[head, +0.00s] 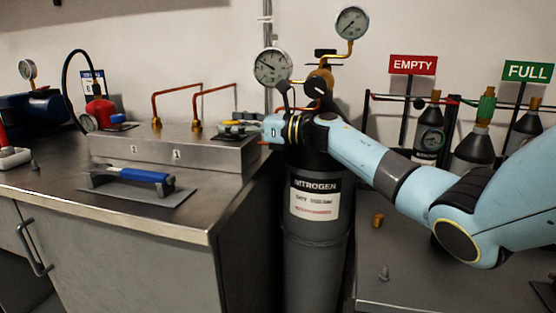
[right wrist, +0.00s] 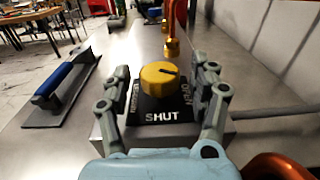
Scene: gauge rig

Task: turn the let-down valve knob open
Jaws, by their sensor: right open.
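The let-down valve knob (right wrist: 157,80) is a round yellow knob with a dark pointer line, seen in the right wrist view. It sits on a black label plate (right wrist: 160,108) marked SHUT on the near side and OPEN on the right; the left word is hard to read. The pointer line runs toward the right side of the knob. My right gripper (right wrist: 165,74) is open, with one finger on each side of the knob and gaps showing between. In the head view my right gripper (head: 235,127) is small at the steel manifold block's right end, largely hiding the knob. My left gripper is not in view.
Copper pipes (head: 198,100) rise from the steel manifold block (head: 150,150). A black nitrogen cylinder (head: 318,245) with gauges stands close under my right arm.

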